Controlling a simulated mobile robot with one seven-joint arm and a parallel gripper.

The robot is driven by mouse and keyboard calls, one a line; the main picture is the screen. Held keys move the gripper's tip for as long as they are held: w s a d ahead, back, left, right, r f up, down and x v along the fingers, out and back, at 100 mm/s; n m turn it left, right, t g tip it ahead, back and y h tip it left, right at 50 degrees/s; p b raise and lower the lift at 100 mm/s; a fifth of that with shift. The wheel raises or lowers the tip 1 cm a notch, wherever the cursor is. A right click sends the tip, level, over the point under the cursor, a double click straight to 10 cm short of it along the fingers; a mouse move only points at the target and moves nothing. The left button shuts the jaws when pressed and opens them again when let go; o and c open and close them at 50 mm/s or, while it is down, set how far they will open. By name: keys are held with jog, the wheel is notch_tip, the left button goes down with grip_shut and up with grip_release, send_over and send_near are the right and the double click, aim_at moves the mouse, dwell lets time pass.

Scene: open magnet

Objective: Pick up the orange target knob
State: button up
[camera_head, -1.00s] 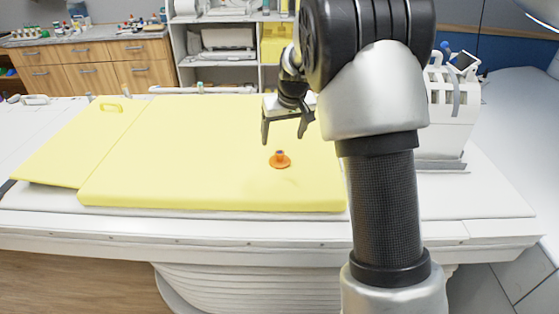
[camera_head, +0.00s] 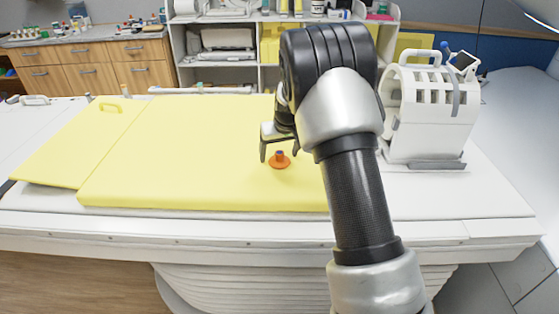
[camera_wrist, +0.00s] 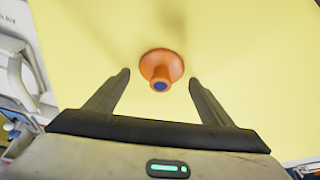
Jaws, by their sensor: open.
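The orange target knob (camera_head: 279,160) stands on the yellow pad (camera_head: 190,150) on the table. It has a wide round base and a narrower stem with a blue-purple end. In the wrist view the knob (camera_wrist: 161,68) shows just beyond the fingertips, roughly centred between them. My gripper (camera_head: 279,154) is open and empty, its fingers pointing down close to the knob. The wrist view shows both fingers of my gripper (camera_wrist: 160,76) spread apart, with nothing between them. Part of my gripper is hidden behind my arm in the head view.
A white coil-like device (camera_head: 430,105) with a handle stands on the table right of my arm. A second yellow pad (camera_head: 75,145) lies to the left. Shelves (camera_head: 225,70) and wooden cabinets (camera_head: 110,68) stand behind. The pad left of the knob is clear.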

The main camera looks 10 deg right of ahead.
jog(key=c, duration=1.2)
